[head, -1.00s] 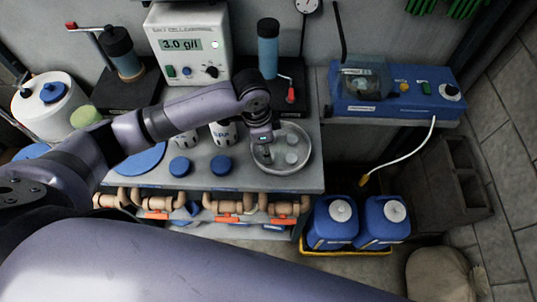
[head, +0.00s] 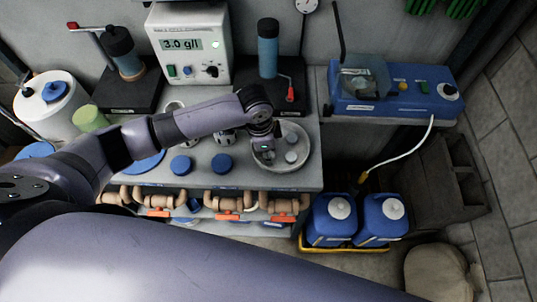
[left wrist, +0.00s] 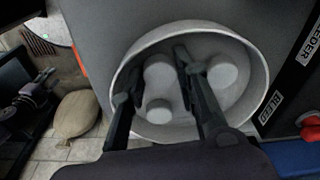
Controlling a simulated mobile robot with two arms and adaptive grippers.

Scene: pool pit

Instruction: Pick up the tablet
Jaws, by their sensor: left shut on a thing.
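A round pale dish (head: 302,170) stands near the right end of the grey bench, with white round tablets in it. My left gripper (head: 265,152) reaches down into the dish's left part. In the left wrist view, the dish (left wrist: 262,75) holds three tablets. My left gripper (left wrist: 158,62) is shut on one tablet (left wrist: 158,72) between its two fingers. Another tablet (left wrist: 158,110) lies nearer the wrist, and a third tablet (left wrist: 222,74) lies outside the right finger. The head view hides the held tablet behind the gripper. My right gripper is out of view.
Blue caps (head: 222,163) lie left of the dish. A blue device (head: 395,92) sits to the right.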

